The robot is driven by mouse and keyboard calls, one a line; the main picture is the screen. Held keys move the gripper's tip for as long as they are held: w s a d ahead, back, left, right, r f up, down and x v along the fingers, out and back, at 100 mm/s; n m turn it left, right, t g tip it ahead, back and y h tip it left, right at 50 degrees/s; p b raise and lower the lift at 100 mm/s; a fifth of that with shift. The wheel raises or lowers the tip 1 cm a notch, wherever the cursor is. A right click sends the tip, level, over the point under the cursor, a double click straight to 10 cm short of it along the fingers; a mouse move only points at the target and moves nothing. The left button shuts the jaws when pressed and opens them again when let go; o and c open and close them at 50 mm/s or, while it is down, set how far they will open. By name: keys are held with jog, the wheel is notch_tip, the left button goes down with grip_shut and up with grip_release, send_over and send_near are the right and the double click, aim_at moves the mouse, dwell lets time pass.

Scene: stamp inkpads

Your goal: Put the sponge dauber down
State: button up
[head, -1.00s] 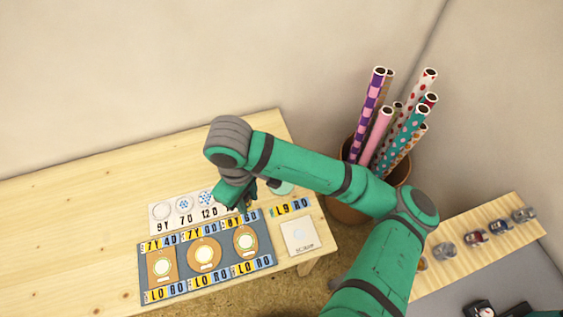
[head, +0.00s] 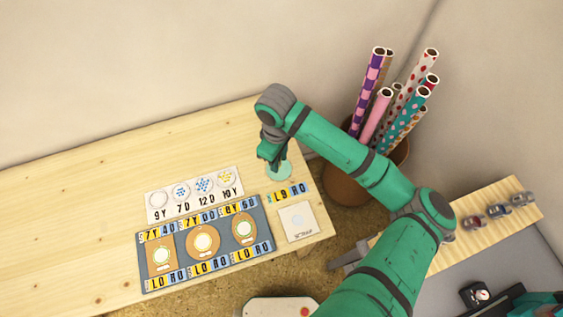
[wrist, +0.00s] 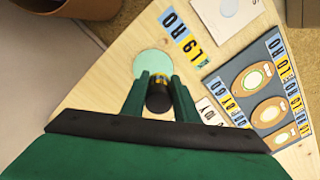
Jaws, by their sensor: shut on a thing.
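My gripper (head: 272,163) is over the back right of the wooden table, at a round mint-green pad (head: 284,173). In the wrist view my gripper (wrist: 158,84) is shut on the sponge dauber (wrist: 158,98), a short dark cylinder with a yellow band. The dauber is end-on to that camera, so its sponge end is hidden. The mint pad (wrist: 153,64) shows just beyond the fingertips. I cannot tell whether the dauber touches the pad or the table. In the head view my fingers hide the dauber.
A label strip (head: 289,193) and a white square card (head: 298,222) lie in front of the pad. A grey mat (head: 223,243) with three inkpads and a white card with round swatches (head: 195,194) lie left. A pot of patterned rolls (head: 350,185) stands right, off the table.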

jog(key=shift+w+d+f, duration=0.35)
jog(key=shift+w+f, duration=0.05)
jog(key=shift+f, duration=0.3)
jog(key=shift+w+d+f, duration=0.1)
jog(key=shift+w+f, duration=0.05)
jog(key=shift+f, duration=1.6)
jog(key=shift+f, duration=0.15)
jog(key=o, duration=0.9)
